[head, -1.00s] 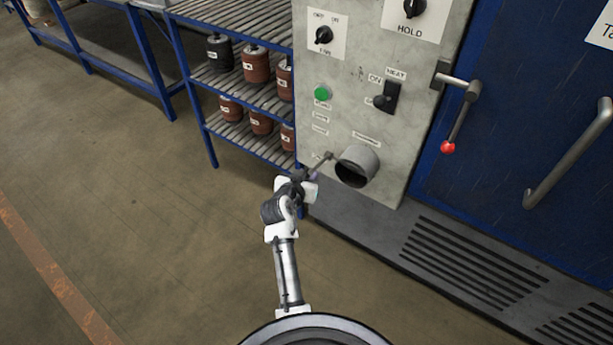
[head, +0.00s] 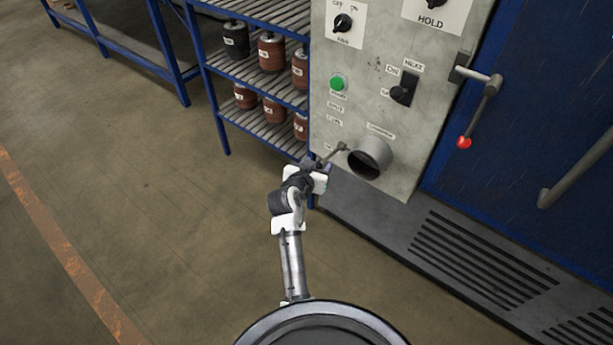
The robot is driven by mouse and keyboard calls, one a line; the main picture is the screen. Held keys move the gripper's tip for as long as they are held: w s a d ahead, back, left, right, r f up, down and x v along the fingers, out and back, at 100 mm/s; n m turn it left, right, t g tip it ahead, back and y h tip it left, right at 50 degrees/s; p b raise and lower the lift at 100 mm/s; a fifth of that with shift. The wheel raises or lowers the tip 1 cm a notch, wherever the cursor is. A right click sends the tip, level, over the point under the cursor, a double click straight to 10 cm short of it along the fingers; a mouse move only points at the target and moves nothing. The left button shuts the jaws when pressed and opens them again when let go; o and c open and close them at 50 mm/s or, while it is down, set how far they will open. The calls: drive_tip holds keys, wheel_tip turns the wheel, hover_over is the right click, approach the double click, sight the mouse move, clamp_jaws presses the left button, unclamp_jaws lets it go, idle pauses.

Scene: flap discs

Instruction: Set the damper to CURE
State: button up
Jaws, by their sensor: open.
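The damper is a short grey duct stub (head: 371,157) with a dark opening, low on the grey control panel. A thin lever (head: 337,152) sticks out from its left side. Several small labels (head: 334,122) run down the panel just above the lever; their words are too small to read surely. My gripper (head: 323,170) is at the lever's lower left end, close to the panel. It is open. Its fingers are small and partly hidden by my wrist, so I cannot tell whether the lever lies between them or whether they touch it.
Above are a green button (head: 337,83), a black heat switch (head: 404,88) and a fan knob (head: 342,23). A door handle with a red ball (head: 464,142) is at the right. A blue rack (head: 226,134) with motor-like coils stands left. Floor at left is clear.

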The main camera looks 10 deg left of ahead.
drive_tip(key=b+v, duration=0.2)
drive_tip(key=v, duration=1)
